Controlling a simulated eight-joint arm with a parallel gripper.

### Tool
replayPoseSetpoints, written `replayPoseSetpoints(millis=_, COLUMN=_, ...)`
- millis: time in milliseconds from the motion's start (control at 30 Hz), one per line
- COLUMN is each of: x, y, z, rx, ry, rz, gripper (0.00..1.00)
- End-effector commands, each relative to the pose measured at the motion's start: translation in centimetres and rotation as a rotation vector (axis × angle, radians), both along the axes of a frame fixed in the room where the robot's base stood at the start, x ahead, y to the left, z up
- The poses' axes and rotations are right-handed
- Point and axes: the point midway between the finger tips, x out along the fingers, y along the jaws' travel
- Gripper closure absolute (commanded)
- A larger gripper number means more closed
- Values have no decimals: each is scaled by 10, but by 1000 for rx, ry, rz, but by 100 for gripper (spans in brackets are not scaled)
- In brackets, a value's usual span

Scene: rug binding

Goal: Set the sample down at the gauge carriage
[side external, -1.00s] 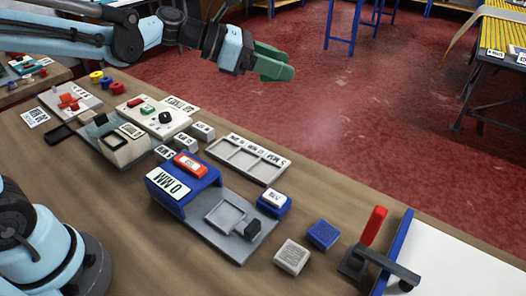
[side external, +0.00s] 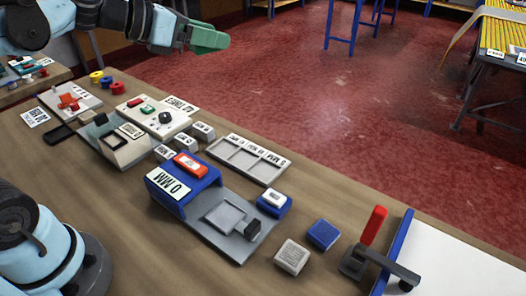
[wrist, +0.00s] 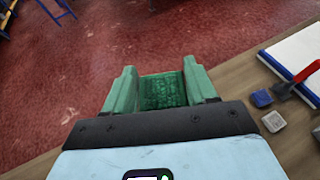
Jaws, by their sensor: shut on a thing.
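My gripper (side external: 208,38) is at the upper left of the side view, high above the far side of the bench. Its green fingers, also in the wrist view (wrist: 161,88), are shut on a dark green textured sample (wrist: 163,92). In the side view I cannot separate the sample from the fingers. The gauge (side external: 178,187), a blue block reading "0 MM" with a red top piece, stands mid-bench on a grey plate. On that plate are a square raised frame (side external: 226,217), seemingly the carriage, and a black block (side external: 252,229). The frame looks empty, well apart from my gripper.
A sectioned grey tray (side external: 248,159) lies behind the gauge. Blue blocks (side external: 323,234) and a beige block (side external: 291,256) sit right of it. A red-handled lever (side external: 373,226) stands by a white board (side external: 450,265). Beige devices (side external: 126,142) crowd the left.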

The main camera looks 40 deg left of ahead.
Motion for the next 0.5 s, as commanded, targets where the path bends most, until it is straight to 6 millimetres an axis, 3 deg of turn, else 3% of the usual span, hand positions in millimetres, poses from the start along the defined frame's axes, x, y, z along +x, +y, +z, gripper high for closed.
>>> replayPoseSetpoints(millis=200, x=31, y=-42, z=-14, rx=-1, ry=1, rz=-186, gripper=73)
replayPoseSetpoints(millis=500, x=62, y=-106, z=-47, rx=-2, ry=0, rz=-448, gripper=73)
